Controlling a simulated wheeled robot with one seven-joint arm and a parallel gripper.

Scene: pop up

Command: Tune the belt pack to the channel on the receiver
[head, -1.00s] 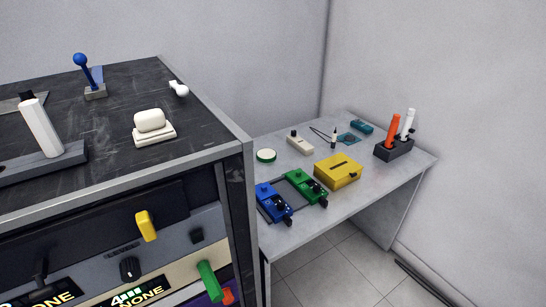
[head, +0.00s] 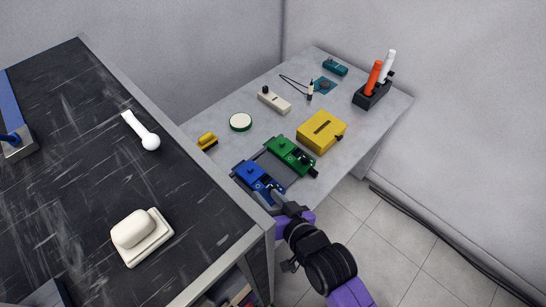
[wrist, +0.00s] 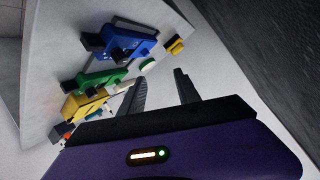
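A blue box with a knob and dark end (head: 258,176) lies on the light table beside a similar green box (head: 290,154); they look like belt packs. I cannot tell which one the task means. Both also show in the wrist view, the blue box (wrist: 128,42) above the green box (wrist: 98,76). My gripper (head: 268,196) is just in front of the blue box in the head view, apart from it as far as I can tell. Its fingers (wrist: 158,92) are spread with nothing between them. The receiver's display is in neither view now.
A yellow box (head: 322,132), a cream device (head: 273,100), a round green-rimmed disc (head: 240,122), a yellow-topped piece (head: 207,141) and a holder with orange and white sticks (head: 371,94) stand on the table. The dark cabinet top (head: 90,150) rises close on the left.

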